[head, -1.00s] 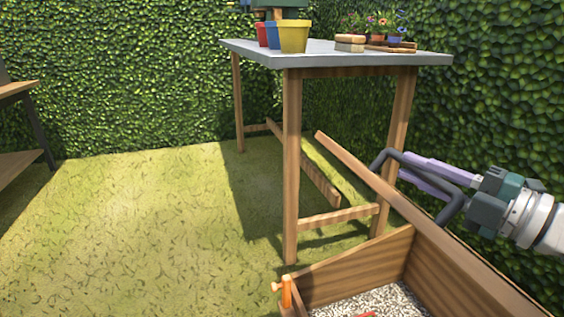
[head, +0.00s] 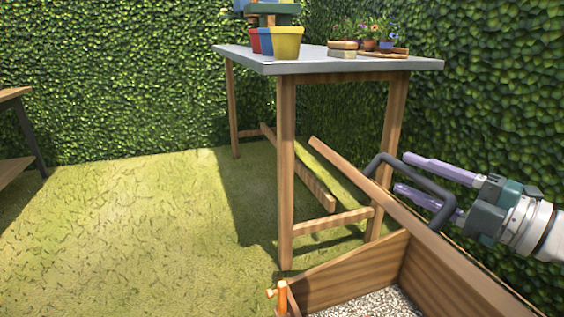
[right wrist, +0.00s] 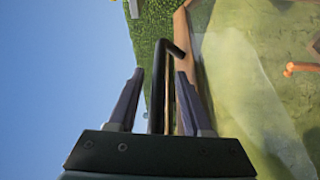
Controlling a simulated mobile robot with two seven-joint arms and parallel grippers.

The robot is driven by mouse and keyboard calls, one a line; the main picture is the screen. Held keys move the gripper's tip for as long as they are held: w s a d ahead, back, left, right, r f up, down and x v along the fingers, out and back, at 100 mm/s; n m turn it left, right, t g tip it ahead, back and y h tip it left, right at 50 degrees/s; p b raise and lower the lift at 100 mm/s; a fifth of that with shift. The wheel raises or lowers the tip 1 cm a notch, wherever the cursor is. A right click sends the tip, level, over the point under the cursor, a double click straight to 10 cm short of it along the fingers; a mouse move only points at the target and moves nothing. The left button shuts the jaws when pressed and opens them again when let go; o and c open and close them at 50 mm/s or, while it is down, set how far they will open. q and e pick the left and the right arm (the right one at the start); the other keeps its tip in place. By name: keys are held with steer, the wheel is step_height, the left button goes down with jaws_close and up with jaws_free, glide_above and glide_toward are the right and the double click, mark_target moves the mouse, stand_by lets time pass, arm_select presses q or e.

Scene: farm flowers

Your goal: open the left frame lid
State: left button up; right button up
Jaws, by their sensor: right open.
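The cold frame (head: 345,276) is a wooden box with pale gravel, cut off at the bottom of the head view. A long wooden bar, which looks like the edge of its lid (head: 440,243), slants up above the box, so the lid appears raised. A dark bent handle (head: 384,157) sticks out from the bar. My right gripper (head: 402,172) is open at the handle, one purple finger on each side of it. In the right wrist view the handle (right wrist: 157,90) passes between the spread fingers. My left gripper is not in view.
A grey-topped table (head: 330,66) stands behind the frame, with coloured pots (head: 287,43) and small potted flowers (head: 369,40). An orange peg (head: 282,297) is at the box's front corner. A hedge stands close behind my right arm. Grass at left is free.

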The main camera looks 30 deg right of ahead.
steer(key=s, duration=0.3)
steer(key=s+d+p, duration=0.1)
steer(key=s, duration=0.5)
steer(key=shift+d+f, duration=0.15)
steer(key=shift+d, duration=0.1)
